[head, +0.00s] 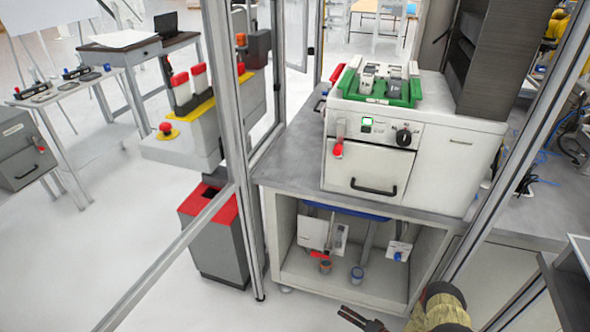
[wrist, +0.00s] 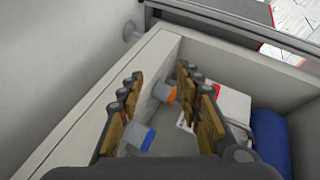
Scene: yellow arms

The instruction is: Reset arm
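My arm (head: 440,306) shows at the bottom right of the head view, with yellowish links and a black joint. My gripper (head: 360,321) is at the bottom edge there, partly cut off, in front of the cabinet's open lower shelf. In the wrist view my gripper (wrist: 158,76) has its two fingers, with tan pads, spread apart. Nothing is held between them. Beyond the fingers are a cup with an orange top (wrist: 164,93) and a cup with a blue top (wrist: 141,136), both apart from the pads as far as I can tell.
The white cabinet's shelf (head: 312,279) holds small cups, with hanging tools above. A machine (head: 368,158) with a green tray (head: 379,92) stands on top. Metal frame posts (head: 232,150) flank the opening. A grey bin with a red top (head: 213,207) stands left. White floor is open at left.

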